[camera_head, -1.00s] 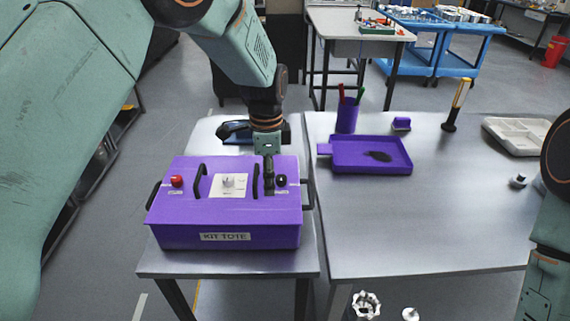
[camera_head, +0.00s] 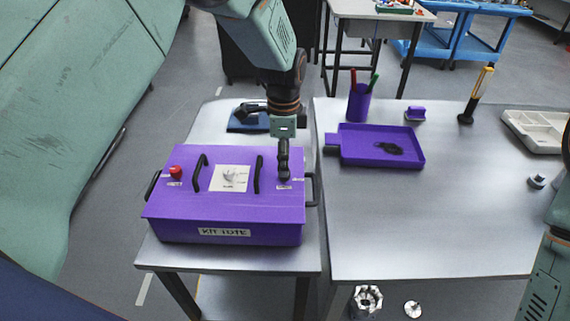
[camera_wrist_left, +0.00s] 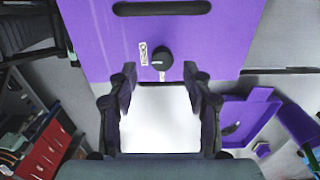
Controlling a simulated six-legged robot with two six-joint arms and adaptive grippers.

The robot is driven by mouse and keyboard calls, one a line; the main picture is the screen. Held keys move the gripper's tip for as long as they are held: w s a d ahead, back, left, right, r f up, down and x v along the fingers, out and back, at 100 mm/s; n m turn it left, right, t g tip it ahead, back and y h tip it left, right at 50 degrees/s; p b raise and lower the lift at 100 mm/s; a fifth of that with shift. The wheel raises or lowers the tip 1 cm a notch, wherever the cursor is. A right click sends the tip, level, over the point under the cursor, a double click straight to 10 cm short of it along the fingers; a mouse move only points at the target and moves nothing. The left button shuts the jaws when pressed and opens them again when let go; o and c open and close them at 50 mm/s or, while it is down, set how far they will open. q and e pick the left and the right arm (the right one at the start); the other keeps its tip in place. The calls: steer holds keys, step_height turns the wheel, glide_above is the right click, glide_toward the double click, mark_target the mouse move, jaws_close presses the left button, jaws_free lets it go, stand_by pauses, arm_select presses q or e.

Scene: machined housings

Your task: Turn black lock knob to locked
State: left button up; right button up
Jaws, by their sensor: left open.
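The purple kit tote (camera_head: 222,213) stands closed on the small left table. Contact with the knob cannot be told. My right gripper is out of view.
A red knob (camera_head: 176,171) and black handles (camera_head: 258,174) stand on the lid. On the right table are a purple tray (camera_head: 352,158), a pen cup (camera_head: 359,103), a screwdriver (camera_head: 475,98) and a white divided tray (camera_head: 535,130). The right table's front is clear.

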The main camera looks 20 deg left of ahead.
arm_select(q)
step_height(320, 180, down, 2)
steer(key=shift+f, duration=0.15)
steer(key=shift+w+d+f, duration=0.1)
steer(key=shift+w+f, duration=0.15)
steer(key=shift+f, duration=0.35)
steer(key=shift+s+r, duration=0.1)
steer(key=shift+s, duration=0.05)
steer(key=shift+c, duration=0.7)
steer(key=c, duration=0.6)
jaws_close()
